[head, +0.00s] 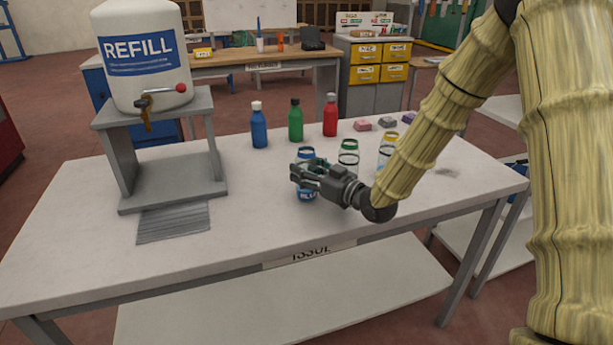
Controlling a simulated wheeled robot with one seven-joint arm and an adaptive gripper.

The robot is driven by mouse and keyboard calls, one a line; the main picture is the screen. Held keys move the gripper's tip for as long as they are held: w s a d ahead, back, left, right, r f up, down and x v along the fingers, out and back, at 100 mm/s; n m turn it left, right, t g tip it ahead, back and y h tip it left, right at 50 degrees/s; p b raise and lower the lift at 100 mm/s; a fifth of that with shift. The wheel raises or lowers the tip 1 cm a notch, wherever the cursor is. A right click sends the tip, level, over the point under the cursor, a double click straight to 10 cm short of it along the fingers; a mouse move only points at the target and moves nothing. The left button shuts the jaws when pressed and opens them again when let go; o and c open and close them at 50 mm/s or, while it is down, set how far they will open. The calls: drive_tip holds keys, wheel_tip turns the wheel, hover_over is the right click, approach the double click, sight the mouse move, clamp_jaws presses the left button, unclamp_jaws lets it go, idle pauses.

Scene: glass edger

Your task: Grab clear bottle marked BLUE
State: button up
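The clear bottle marked BLUE (307,195) stands upright on the white table. Its blue-ringed top shows above my gripper, and its label, partly readable as "BLU", shows below. My gripper (303,173) reaches in from the right, level with the bottle's middle, and its dark fingers hide that part. I cannot tell whether the fingers touch or close on the bottle.
A clear bottle with a green band (348,158) and one with a yellow band (387,148) stand to the right. Blue (259,128), green (295,123) and red (330,118) bottles stand behind. A REFILL tank (142,85) on a grey stand (124,160) is at left.

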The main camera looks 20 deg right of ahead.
drive_tip(key=shift+c, duration=1.2)
drive_tip(key=shift+r, duration=0.1)
